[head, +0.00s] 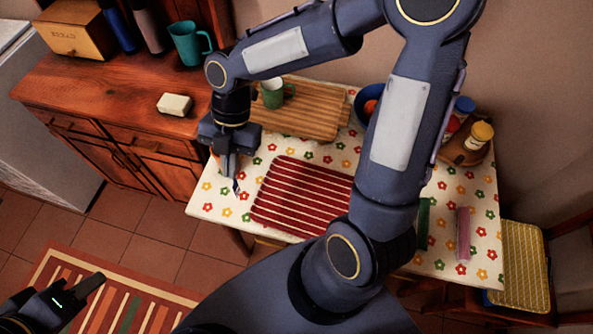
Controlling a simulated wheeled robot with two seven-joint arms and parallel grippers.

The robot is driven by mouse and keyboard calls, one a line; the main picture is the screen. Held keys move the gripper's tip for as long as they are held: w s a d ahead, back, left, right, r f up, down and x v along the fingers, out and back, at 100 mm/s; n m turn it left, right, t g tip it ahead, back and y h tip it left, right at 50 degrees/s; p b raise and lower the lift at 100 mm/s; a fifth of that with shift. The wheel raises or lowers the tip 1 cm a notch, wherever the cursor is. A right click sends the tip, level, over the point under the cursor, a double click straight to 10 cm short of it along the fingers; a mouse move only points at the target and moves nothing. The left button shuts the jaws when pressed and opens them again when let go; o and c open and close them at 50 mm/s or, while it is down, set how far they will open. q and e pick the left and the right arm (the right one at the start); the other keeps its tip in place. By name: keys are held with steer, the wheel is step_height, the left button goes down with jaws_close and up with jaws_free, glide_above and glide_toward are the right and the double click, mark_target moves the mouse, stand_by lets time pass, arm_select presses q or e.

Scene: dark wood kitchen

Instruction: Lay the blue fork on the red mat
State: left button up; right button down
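The red mat (300,193), with pale stripes, lies flat on the flowered table; my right arm covers its right side. My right gripper (233,184) points down over the table's left part, just left of the mat. Its fingers look close together, and I cannot tell whether anything is between them. I cannot make out the blue fork; it may be hidden by my arm or gripper. My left gripper (88,290) is low at the left, above the floor rug and away from the table; its opening is unclear.
A cutting board (318,122) with a green mug (272,93) is behind the mat. A blue bowl (368,97) and a tray with jars (480,135) stand further right. Green (423,222) and pink (463,232) strips lie at the right. The table's front-left corner (208,203) is clear.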

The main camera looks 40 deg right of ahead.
steer(key=d+f+b, duration=0.7)
steer(key=d+f, duration=0.4)
steer(key=f, duration=0.1)
steer(key=shift+w+d, duration=0.25)
steer(key=shift+w, duration=0.2)
steer(key=c, duration=1.7)
jaws_free()
